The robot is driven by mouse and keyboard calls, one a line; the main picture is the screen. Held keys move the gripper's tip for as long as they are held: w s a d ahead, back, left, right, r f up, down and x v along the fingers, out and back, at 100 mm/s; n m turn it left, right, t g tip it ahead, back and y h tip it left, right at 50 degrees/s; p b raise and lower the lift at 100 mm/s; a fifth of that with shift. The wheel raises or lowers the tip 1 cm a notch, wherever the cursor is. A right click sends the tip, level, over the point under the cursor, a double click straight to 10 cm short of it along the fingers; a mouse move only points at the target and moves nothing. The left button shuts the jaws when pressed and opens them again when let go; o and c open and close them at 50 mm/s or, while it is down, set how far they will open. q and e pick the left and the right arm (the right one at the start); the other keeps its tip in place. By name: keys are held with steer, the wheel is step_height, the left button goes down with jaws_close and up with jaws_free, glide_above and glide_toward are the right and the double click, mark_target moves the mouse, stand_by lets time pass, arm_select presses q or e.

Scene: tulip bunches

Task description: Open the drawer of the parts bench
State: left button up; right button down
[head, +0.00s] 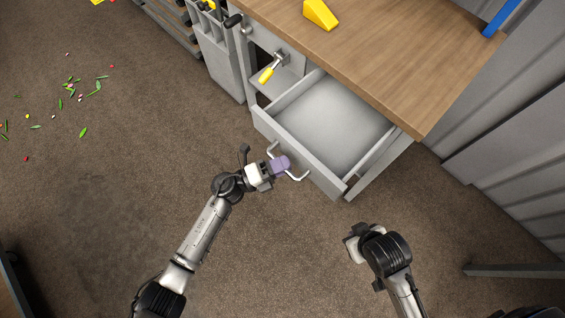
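The parts bench has a wooden top (390,55) and a light grey drawer (335,118) that stands pulled out from its front. The drawer looks empty inside. A pale bar handle (298,177) runs along the drawer's front. My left gripper (281,165), with purple fingers, is at the handle's middle. The fingers cover that part of the handle and look closed around it, though the contact itself is hidden. My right gripper (354,246) is low in the picture, right of the drawer and apart from it. Its fingers are mostly hidden by its wrist.
A yellow wedge (320,14) and a blue object (500,17) lie on the bench top. A yellow-handled tool (267,75) is at the bench front left of the drawer. A grey bin (222,60) stands farther left. Leaves and petals (83,132) litter the floor at left.

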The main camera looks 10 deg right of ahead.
arm_select(q)
steer(key=shift+o, duration=0.9)
steer(key=p+v, duration=0.2)
steer(key=v, duration=1.2)
steer(key=shift+d, duration=0.1)
